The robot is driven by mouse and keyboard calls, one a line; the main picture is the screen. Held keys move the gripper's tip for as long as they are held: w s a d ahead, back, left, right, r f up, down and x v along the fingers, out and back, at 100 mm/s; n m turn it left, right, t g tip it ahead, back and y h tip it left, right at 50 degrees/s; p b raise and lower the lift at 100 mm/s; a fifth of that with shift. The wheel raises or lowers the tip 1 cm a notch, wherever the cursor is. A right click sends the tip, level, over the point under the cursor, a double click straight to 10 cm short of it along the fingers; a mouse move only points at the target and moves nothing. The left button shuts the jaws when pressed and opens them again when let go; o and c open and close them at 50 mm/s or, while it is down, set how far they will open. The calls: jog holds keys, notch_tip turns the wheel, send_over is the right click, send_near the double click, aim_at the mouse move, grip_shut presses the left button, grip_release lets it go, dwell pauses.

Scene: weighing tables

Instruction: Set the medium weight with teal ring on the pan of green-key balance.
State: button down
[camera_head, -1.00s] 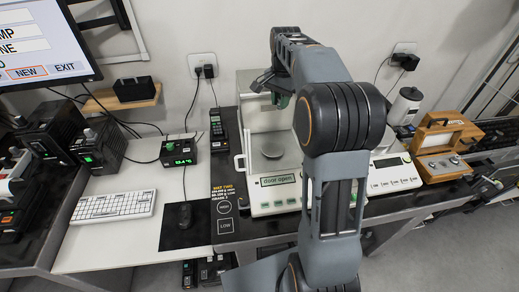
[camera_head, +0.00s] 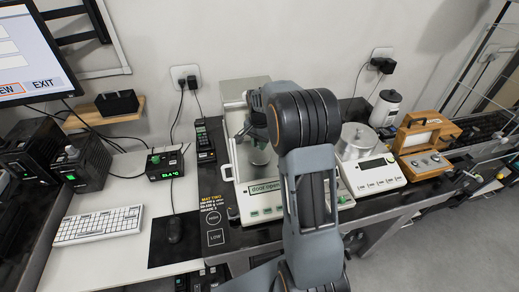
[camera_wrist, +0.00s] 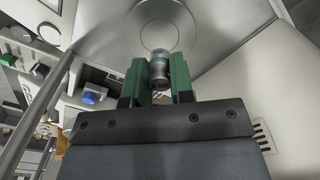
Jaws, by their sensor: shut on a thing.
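The green-key balance (camera_head: 285,208) stands on the dark table, its display reading "door open". Its round pan (camera_head: 261,170) is partly behind my gripper and arm; the pan also shows in the wrist view (camera_wrist: 196,22). My gripper (camera_wrist: 158,78) has green fingers shut on a small grey metal weight (camera_wrist: 158,70). It holds the weight at the near side of the pan's centre ring in the wrist view. Whether the weight touches the pan, and its teal ring, I cannot tell. In the head view my gripper (camera_head: 259,143) is inside the balance's chamber, mostly hidden by my wrist.
A second white balance (camera_head: 375,172) bearing a metal vessel (camera_head: 357,140) stands to the right, beside a wooden box (camera_head: 424,163). A black handheld device (camera_head: 205,140) is left of the balance. The balance's glass and frame surround my gripper closely.

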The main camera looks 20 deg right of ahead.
jog(key=shift+f, duration=1.65)
jog(key=shift+f, duration=0.15)
jog(key=c, duration=1)
grip_release()
notch_tip(320, 180, up, 12)
jog(key=shift+r, duration=0.15)
